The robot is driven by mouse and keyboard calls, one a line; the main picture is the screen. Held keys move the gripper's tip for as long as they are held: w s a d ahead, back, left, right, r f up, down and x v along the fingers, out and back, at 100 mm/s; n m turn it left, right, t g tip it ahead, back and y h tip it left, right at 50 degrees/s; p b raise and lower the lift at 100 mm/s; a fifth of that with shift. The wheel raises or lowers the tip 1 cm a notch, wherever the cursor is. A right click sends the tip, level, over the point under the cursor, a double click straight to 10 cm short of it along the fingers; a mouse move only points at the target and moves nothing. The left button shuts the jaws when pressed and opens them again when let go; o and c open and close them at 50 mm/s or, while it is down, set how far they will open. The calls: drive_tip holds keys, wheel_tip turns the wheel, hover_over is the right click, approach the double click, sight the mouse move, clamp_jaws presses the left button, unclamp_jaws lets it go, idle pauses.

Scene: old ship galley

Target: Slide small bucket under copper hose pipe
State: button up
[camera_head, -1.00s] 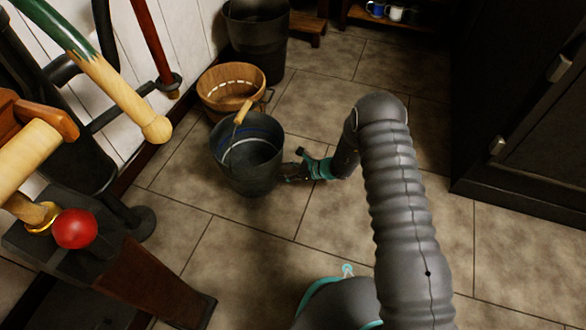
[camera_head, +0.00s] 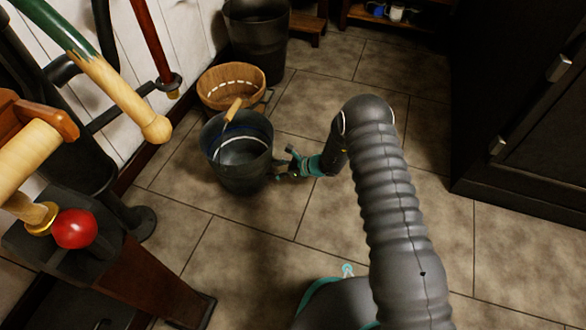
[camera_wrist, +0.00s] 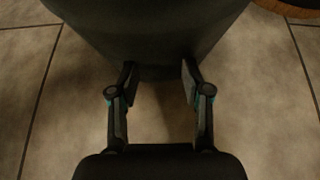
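The small bucket (camera_head: 240,172) is dark metal with a wooden grip on its handle. It stands upright on the tiled floor. My gripper (camera_head: 282,168) is low at the bucket's right side. In the wrist view my gripper (camera_wrist: 158,70) is open, its fingers apart, and the dark bucket wall (camera_wrist: 150,35) fills the space at the tips. The fingertips look to be against the wall; exact contact is hard to tell. A thin reddish-brown pipe (camera_head: 152,45) hangs at upper left, left of the bucket. I cannot tell whether it is the copper hose pipe.
A wooden tub (camera_head: 232,84) stands just behind the bucket, with a large dark bin (camera_head: 256,40) beyond it. Machinery with a red knob (camera_head: 74,228) fills the left. A dark cabinet (camera_head: 530,130) stands at right. The floor in front of the bucket is clear.

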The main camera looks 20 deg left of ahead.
drive_tip(key=shift+a, duration=2.85)
drive_tip(key=shift+a, duration=4.85)
drive_tip(key=shift+d+r, duration=0.1)
drive_tip(key=d+f+p+v, duration=0.1)
drive_tip(key=f+p+v, duration=0.1)
drive_tip(key=v, duration=0.8)
drive_tip(key=shift+p, duration=0.65)
